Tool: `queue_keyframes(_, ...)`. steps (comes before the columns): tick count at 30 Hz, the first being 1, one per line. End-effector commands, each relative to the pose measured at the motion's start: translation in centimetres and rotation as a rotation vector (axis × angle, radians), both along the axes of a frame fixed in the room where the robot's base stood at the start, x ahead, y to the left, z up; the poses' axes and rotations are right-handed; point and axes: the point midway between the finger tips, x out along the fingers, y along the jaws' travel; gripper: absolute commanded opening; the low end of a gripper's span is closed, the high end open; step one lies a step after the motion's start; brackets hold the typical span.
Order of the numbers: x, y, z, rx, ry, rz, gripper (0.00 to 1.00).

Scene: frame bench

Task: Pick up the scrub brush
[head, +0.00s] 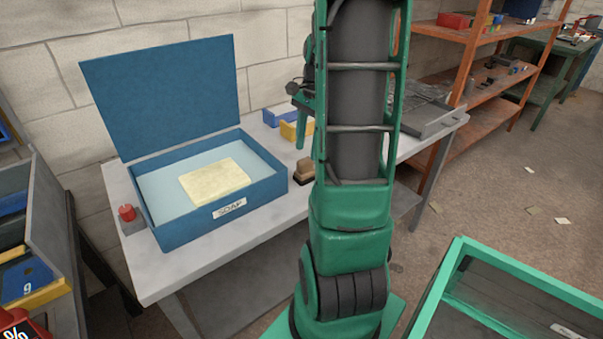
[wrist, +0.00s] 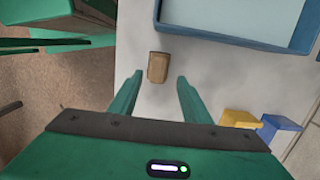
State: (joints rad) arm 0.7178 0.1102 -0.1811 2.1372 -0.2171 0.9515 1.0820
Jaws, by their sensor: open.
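The scrub brush (head: 304,168), a small brown block with a dark underside, rests on the grey bench just right of the blue soap box. My arm stands close beside it in the head view and may hide part of it. In the wrist view the brush (wrist: 158,67) lies on the bench just beyond my fingertips, roughly in line with the gap between them. My gripper (wrist: 160,80) is open and empty, with its two green fingers apart. It appears to be above the bench, not touching the brush.
The open blue box (head: 211,232) labelled SOAP holds a pale yellow slab (head: 214,181). A yellow holder (head: 291,130) and a blue one (head: 272,116) stand behind the brush. A red-topped item (head: 128,213) is at the bench's left. Bare bench surrounds the brush in the wrist view.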

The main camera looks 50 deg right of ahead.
Motion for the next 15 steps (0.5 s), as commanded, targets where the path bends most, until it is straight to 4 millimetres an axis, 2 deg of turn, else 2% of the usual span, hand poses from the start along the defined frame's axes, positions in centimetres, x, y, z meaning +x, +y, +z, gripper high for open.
queue_keyframes(10,0.0,1.1,-4.0,0.002,0.003,-0.001,0.44)
queue_keyframes(15,0.0,1.2,-5.1,0.000,0.000,0.000,0.44)
